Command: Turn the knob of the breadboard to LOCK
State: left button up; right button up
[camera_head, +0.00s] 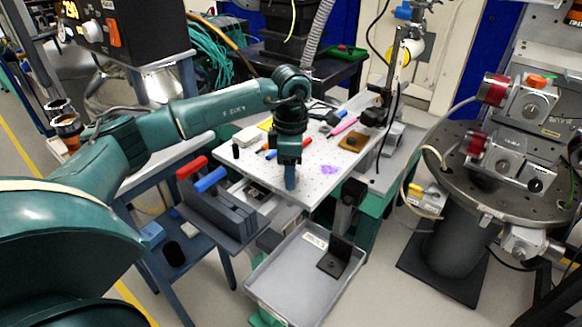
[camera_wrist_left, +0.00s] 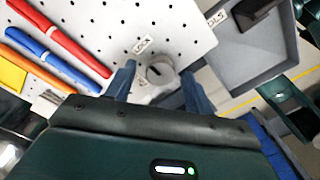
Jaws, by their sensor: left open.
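The breadboard (camera_head: 318,192) is a white perforated plate on a bench, and its holes also show in the left wrist view (camera_wrist_left: 120,25). The knob (camera_wrist_left: 160,72) is a pale round piece with a dark slot, at the board's edge in the left wrist view. A small printed label (camera_wrist_left: 143,45) lies just above it. My left gripper (camera_head: 290,186) points down at the board's front edge in the head view. In the wrist view its two blue fingers (camera_wrist_left: 160,88) are open, one on each side of the knob. Contact cannot be told. The head view hides the knob behind the gripper. My right gripper is not in view.
Red and blue pens (camera_wrist_left: 62,45) lie on the board near the left finger. A grey tray (camera_head: 296,272) with a dark bracket stands in front of the board. Dark blocks with red and blue handles (camera_head: 222,210) stand left. A round metal table (camera_head: 480,180) stands right.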

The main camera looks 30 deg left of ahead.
pick_arm(q)
notch_tip(320, 180, up, 13)
dwell(0.5)
dwell(0.3)
